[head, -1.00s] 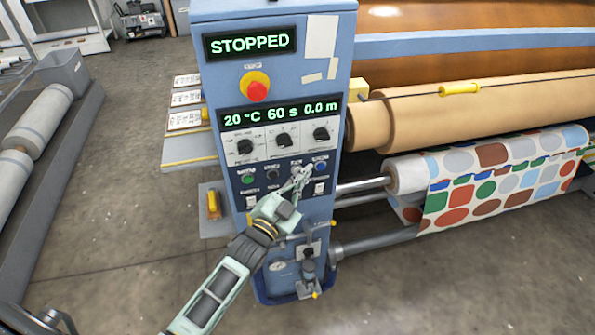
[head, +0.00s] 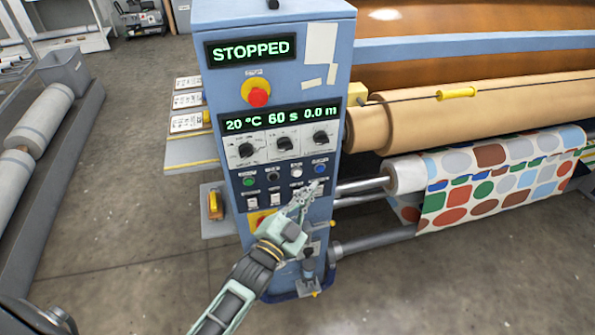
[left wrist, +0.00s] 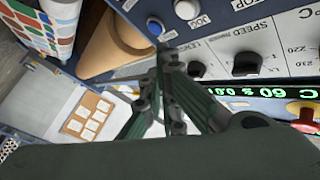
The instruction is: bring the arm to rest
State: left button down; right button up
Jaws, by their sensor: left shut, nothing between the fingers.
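My left gripper (head: 304,193) is shut and empty. In the head view it stands in front of the lower part of the blue control column (head: 229,78), below the row of push buttons. In the left wrist view its closed fingers (left wrist: 168,62) reach up near the panel, with the blue button (left wrist: 155,26) and the white button (left wrist: 187,9) beyond the tips. I cannot tell whether the fingertips touch the panel. My right gripper is not in view.
The display (head: 250,50) reads STOPPED, above a red emergency button (head: 258,96). Patterned fabric (head: 505,180) and brown rolls (head: 470,110) lie right.

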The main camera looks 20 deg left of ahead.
pick_arm(q)
jog(key=shift+s+d, duration=0.25)
jog(key=shift+s, duration=0.2)
jog(key=s+a+f+n+g+y, duration=0.1)
jog(key=s+f+g, duration=0.3)
jog(key=f, duration=0.7)
jog(key=s+a+f+n+g, duration=0.1)
jog(key=s+f+n+g, duration=0.1)
jog(key=s+f, duration=0.65)
jog(key=s+a+f+n+g+y, duration=0.1)
jog(key=s+f+g, duration=0.15)
jog(key=f, duration=1.15)
jog(key=s+a+f+n+g, duration=0.1)
jog(key=s+f+g, duration=0.2)
jog(key=s+f, duration=0.3)
jog(key=s+a+f+n+g+y, duration=0.1)
jog(key=s+f, duration=0.5)
jog(key=s, duration=1)
jog(key=s+a+f+n+g, duration=0.1)
jog(key=s+f+g, duration=0.4)
jog(key=s, duration=0.7)
jog(key=shift+a+f+g+y, duration=0.4)
jog(key=shift+a+f, duration=0.25)
jog(key=shift+a, duration=0.25)
jog(key=shift+w, duration=0.15)
